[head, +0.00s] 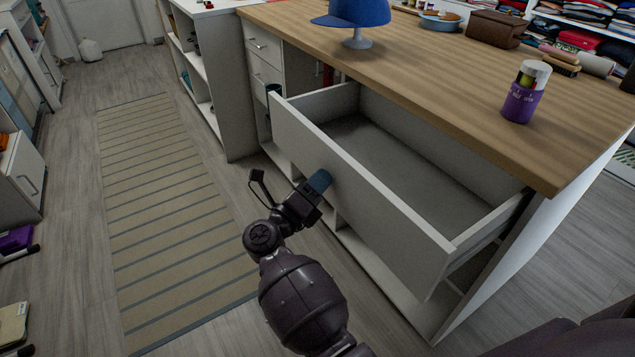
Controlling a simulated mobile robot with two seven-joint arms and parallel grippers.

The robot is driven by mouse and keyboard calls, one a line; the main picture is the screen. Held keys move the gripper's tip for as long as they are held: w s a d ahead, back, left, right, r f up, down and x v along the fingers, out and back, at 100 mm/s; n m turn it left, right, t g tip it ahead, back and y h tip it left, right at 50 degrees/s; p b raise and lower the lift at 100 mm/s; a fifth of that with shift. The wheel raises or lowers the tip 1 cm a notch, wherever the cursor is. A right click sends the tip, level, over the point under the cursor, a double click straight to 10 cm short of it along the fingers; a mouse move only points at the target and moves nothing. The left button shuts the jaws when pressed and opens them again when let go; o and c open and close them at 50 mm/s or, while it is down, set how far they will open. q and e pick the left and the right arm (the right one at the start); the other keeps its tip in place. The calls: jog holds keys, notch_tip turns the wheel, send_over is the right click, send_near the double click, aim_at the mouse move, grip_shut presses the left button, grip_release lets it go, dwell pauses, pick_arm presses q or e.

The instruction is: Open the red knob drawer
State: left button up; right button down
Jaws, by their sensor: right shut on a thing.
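The wide white drawer (362,187) under the wooden counter is pulled well out, and its grey inside (395,150) looks empty. My right gripper (318,184) is at the middle of the drawer's outer front face. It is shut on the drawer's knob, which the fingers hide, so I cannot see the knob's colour. My left gripper is not in view.
The wooden countertop (430,80) holds a blue cap (358,12) on a stand and a purple cup (523,100). Smaller closed drawers (264,45) are farther along the unit. A striped rug (150,190) lies on the open floor at left.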

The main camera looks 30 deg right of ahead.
jog(key=c, duration=0.8)
grip_release()
jog(key=shift+a, duration=0.1)
